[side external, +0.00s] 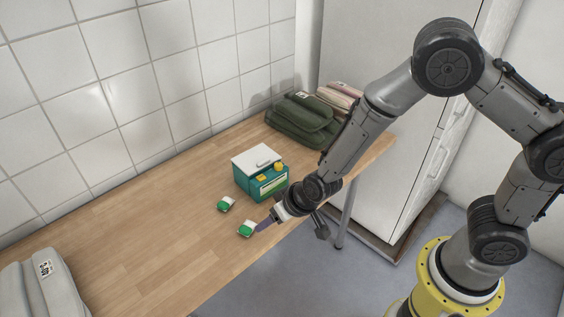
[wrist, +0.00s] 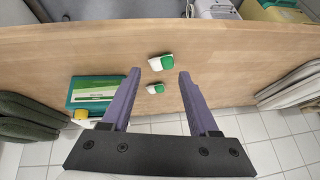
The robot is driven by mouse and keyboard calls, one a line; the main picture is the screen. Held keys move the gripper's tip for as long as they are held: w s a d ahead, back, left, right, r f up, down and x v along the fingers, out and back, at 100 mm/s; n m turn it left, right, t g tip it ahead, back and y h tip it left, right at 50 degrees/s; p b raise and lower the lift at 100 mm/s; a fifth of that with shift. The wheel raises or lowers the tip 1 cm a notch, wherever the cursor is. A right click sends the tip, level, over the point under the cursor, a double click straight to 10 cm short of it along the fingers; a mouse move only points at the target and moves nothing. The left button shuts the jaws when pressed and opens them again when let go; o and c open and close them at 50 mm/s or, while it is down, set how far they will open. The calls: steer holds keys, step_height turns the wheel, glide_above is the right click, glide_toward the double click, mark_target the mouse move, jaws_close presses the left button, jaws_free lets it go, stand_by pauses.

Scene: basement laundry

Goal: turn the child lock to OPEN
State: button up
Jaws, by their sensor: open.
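A teal box (side external: 258,176) with a white lid (side external: 257,160) stands on the wooden table; it shows at the left of the wrist view (wrist: 96,90). Two yellow parts (side external: 278,168) sit on its upper front; one yellow part shows in the wrist view (wrist: 82,114). I cannot tell which part is the child lock or read its setting. My gripper (side external: 262,226) is open and empty near the table's front edge, beside the box and apart from it. Its purple fingers (wrist: 160,74) point over the table, with nothing held between them.
Two small green-and-white items lie near the fingertips, one nearer (side external: 247,230) and one farther (side external: 226,204). A dark green folded bag (side external: 303,120) lies behind the box. A grey bag (side external: 45,285) is at the far left.

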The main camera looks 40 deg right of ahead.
steer(key=w+d+r+n+g, duration=0.1)
steer(key=w+d+r+g, duration=0.1)
steer(key=w+d+r, duration=0.4)
steer(key=m+h, duration=0.1)
glide_toward(279, 165)
steer(key=shift+t, duration=0.3)
steer(key=x, duration=0.8)
steer(key=shift+s+f, duration=0.15)
steer(key=shift+s, duration=0.05)
jaws_close()
